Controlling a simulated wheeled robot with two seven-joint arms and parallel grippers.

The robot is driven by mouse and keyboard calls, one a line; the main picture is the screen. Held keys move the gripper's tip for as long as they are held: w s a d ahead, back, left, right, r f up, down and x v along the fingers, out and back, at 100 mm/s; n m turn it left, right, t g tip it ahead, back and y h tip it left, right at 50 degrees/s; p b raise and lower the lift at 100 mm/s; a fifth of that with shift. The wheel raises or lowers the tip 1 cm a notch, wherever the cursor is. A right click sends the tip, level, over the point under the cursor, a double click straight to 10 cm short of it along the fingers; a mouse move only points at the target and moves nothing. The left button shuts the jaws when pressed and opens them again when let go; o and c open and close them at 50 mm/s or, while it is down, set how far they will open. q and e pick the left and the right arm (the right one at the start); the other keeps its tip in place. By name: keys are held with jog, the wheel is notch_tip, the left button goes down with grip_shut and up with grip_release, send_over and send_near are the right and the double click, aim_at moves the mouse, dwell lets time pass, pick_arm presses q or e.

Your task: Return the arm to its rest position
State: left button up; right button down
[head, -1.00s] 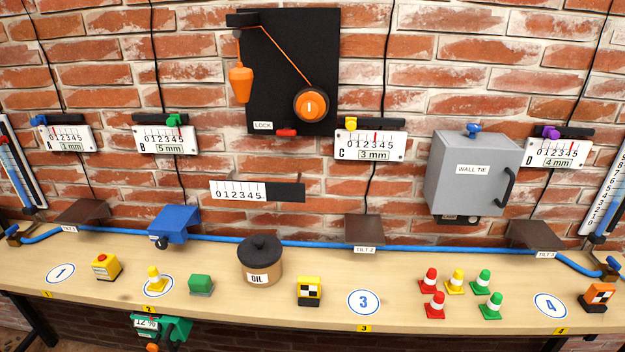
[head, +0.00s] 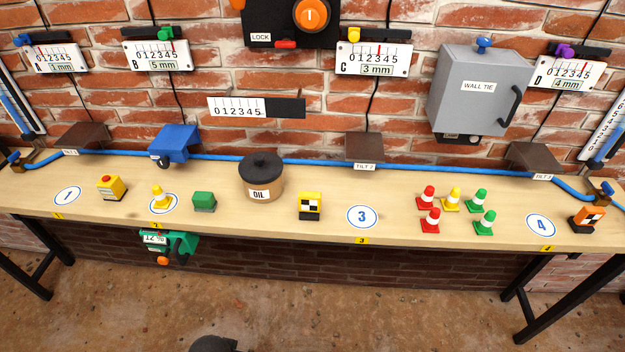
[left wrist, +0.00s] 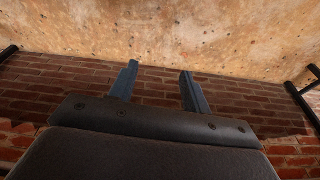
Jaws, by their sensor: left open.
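My left gripper (left wrist: 158,82) shows in the left wrist view with its two fingers apart and nothing between them. Beyond it are the brick wall and the brown floor. In the head view no gripper is visible; only a dark rounded piece, probably mine, shows at the bottom edge. My right gripper is in neither view.
The wooden bench (head: 400,228) runs along the brick wall. On it stand an oil pot (head: 262,180), a yellow button box (head: 111,187), a green block (head: 204,202) and several cones (head: 451,200). A grey cabinet (head: 477,95) hangs above. The floor (head: 330,305) in front is clear.

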pick_arm(q)
jog(key=s+d+f, duration=0.1)
jog(key=s+f, duration=0.1)
jog(key=f, duration=0.9)
jog(key=s+d+f+g, duration=0.1)
jog(key=s+d+f, duration=0.1)
jog(key=f, duration=1)
jog(key=shift+s+f+g, duration=0.3)
jog(key=shift+s, duration=0.25)
